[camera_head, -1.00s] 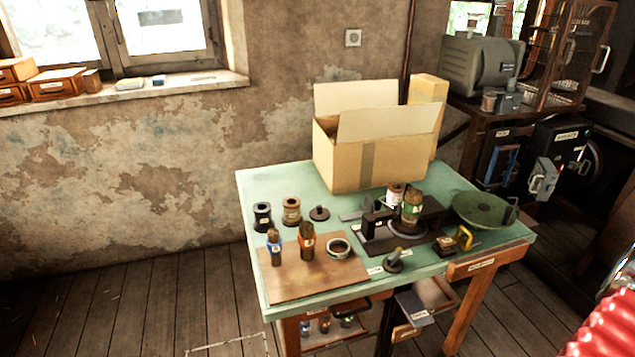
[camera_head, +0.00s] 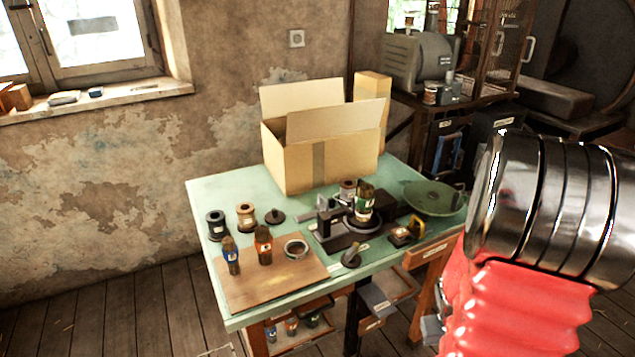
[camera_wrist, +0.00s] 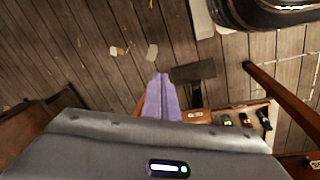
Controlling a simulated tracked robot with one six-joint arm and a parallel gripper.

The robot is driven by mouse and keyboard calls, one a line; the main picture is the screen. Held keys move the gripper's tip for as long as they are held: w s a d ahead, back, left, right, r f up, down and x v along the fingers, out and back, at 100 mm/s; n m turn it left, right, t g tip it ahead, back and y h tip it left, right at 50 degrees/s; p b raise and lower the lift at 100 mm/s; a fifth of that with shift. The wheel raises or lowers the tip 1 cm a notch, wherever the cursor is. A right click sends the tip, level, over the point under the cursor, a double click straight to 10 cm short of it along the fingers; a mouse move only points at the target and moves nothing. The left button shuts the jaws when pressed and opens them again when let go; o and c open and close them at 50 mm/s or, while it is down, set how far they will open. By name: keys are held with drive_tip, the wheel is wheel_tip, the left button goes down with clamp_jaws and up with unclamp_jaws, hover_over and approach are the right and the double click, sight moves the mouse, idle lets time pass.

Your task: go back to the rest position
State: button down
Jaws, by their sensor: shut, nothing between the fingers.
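The gripper does not show in the head view. In the wrist view the grey housing of my gripper (camera_wrist: 165,145), with a small lit indicator, fills the bottom.
The green-topped workbench (camera_head: 215,190) carries an open cardboard box (camera_head: 330,165), a wooden board (camera_head: 265,280), spools, brushes and a small press (camera_head: 340,230). A green round dish (camera_head: 433,197) is near its right end. In the wrist view, a tray of small bottles (camera_wrist: 235,108) lies right.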

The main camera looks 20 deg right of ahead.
drive_tip(key=w+a+r+n+t+y, duration=0.1)
drive_tip(key=w+a+r+n+t, duration=0.1)
drive_tip(key=a+r, duration=1.2)
drive_tip(key=w+a+r+n+t+y, duration=0.1)
drive_tip(key=w+a+r+n+t, duration=0.2)
drive_tip(key=a+r, duration=1.1)
drive_tip(key=a, duration=0.4)
drive_tip(key=shift+w+a+t, duration=0.3)
drive_tip(key=shift+a, duration=0.05)
